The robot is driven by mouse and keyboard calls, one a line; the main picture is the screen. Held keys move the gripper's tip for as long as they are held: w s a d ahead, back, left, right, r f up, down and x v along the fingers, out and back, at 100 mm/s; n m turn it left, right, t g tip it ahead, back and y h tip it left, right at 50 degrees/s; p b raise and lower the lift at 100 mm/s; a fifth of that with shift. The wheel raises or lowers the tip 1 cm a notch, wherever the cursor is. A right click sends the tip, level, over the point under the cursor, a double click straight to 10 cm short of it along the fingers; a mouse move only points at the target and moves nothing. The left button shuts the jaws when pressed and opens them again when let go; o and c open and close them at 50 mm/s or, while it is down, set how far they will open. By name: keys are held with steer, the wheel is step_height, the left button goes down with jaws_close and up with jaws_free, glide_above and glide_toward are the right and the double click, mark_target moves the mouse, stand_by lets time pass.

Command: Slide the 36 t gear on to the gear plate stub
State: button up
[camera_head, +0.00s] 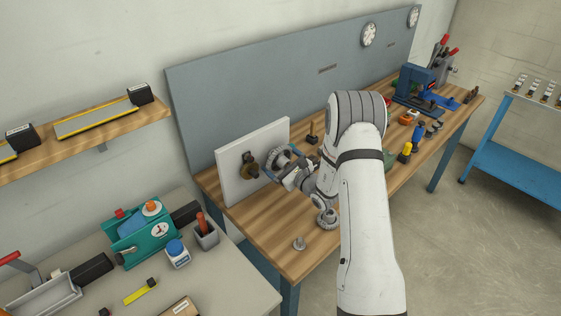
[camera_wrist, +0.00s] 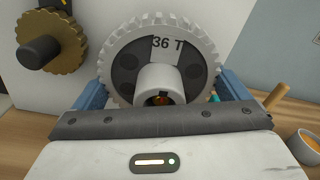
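The grey toothed gear marked 36 T (camera_wrist: 160,45) faces me in the wrist view, its hub and bore towards the camera. It also shows in the head view (camera_head: 279,158), in front of the white gear plate (camera_head: 232,178). My gripper (camera_wrist: 161,90) has its blue fingers against the left and right sides of the gear's rim; it also shows in the head view (camera_head: 284,166). A brass gear (camera_wrist: 66,55) on a dark shaft sits on the plate to the left. The stub behind the 36 T gear is hidden; something dark and orange shows in the bore. I cannot tell whether they are engaged.
A cup (camera_wrist: 306,146) and a wooden handle (camera_wrist: 276,97) stand to the right in the wrist view. The grey board rises behind.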

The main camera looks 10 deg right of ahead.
steer(key=c, duration=0.5)
steer(key=shift+c, duration=0.2)
steer(key=shift+w+a+r, duration=0.1)
steer(key=shift+w+a, duration=0.1)
steer(key=shift+w, duration=0.1)
steer(key=shift+s+d, duration=0.1)
steer(key=shift+b+v, duration=0.8)
steer(key=shift+v, duration=1.85)
steer(key=shift+m+g+h+p, duration=0.3)
steer(key=shift+m+g+p, duration=0.1)
steer(key=shift+p, duration=0.6)
